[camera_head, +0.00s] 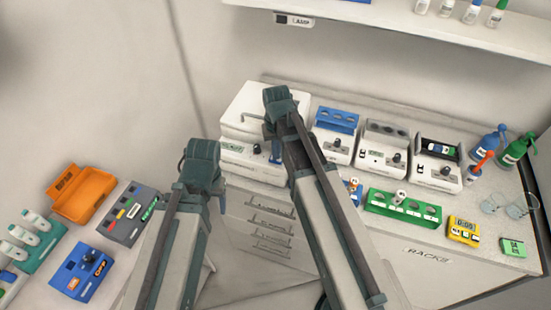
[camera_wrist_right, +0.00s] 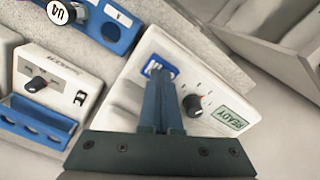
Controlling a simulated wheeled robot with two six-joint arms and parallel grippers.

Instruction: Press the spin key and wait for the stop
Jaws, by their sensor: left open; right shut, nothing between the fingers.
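The white spin machine (camera_head: 262,100) stands at the back left of the counter. In the right wrist view its front panel shows a blue key (camera_wrist_right: 150,68), a black knob (camera_wrist_right: 193,105) and a green display reading READY (camera_wrist_right: 232,118). My right gripper (camera_wrist_right: 161,77) is shut and empty, its fingertips over the blue key and hiding part of it. I cannot tell whether they touch or press it. In the head view my right arm covers part of the machine's right side. My left arm stands to the left; its gripper fingers cannot be made out.
More white devices with knobs (camera_head: 435,170) stand to the right, behind a green rack (camera_head: 402,207) and a yellow timer (camera_head: 463,230). An orange bin (camera_head: 83,196) and a blue box (camera_head: 82,272) are at left.

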